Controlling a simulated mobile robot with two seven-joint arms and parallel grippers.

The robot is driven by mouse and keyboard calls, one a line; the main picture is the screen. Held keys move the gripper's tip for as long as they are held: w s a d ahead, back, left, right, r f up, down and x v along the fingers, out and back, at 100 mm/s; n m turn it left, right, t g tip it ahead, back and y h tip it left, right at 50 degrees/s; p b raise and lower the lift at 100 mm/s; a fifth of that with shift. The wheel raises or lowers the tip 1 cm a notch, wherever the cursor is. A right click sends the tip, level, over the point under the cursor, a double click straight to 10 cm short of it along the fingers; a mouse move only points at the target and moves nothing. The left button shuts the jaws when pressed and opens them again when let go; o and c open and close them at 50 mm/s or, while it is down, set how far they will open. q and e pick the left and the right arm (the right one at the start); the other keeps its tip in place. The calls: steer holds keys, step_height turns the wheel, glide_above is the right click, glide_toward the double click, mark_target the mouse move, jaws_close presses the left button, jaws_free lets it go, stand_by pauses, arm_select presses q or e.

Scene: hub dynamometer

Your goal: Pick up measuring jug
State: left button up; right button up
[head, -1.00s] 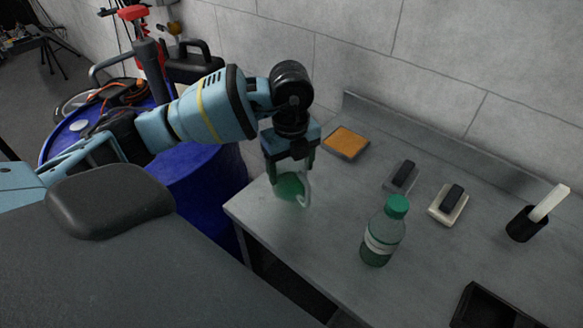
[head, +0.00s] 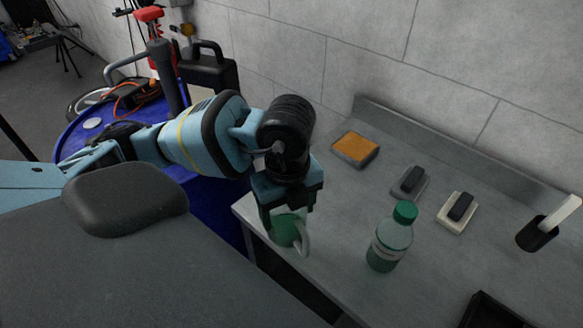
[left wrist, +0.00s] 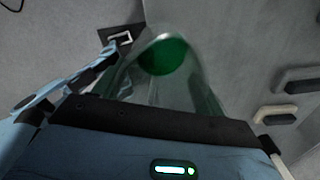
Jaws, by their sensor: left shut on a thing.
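The measuring jug (head: 287,231) is clear, with green liquid inside and a pale handle on its right side. It is near the left end of the grey bench in the head view. My left gripper (head: 285,212) points down from above and is shut on the jug, with fingers on both sides of it. In the left wrist view the jug (left wrist: 163,58) lies between the fingers, its green liquid showing. I cannot tell whether the jug's base touches the bench. My right gripper is not in view.
A green-capped bottle (head: 390,238) stands right of the jug on the bench (head: 345,205). Behind are an orange-topped pad (head: 355,149) and two blocks with dark handles (head: 411,180) (head: 457,210). A black cup (head: 536,234) and a dark tray (head: 490,312) are farther right. A blue drum (head: 217,210) stands left.

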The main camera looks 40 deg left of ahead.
mark_target(283, 218)
arm_select(q)
steer(key=shift+s+d+r, duration=0.1)
steer(key=shift+s+d, duration=0.3)
steer(key=shift+s, duration=0.4)
steer(key=shift+s+d+r, duration=0.1)
steer(key=shift+s+d, duration=0.25)
steer(key=shift+s, duration=0.4)
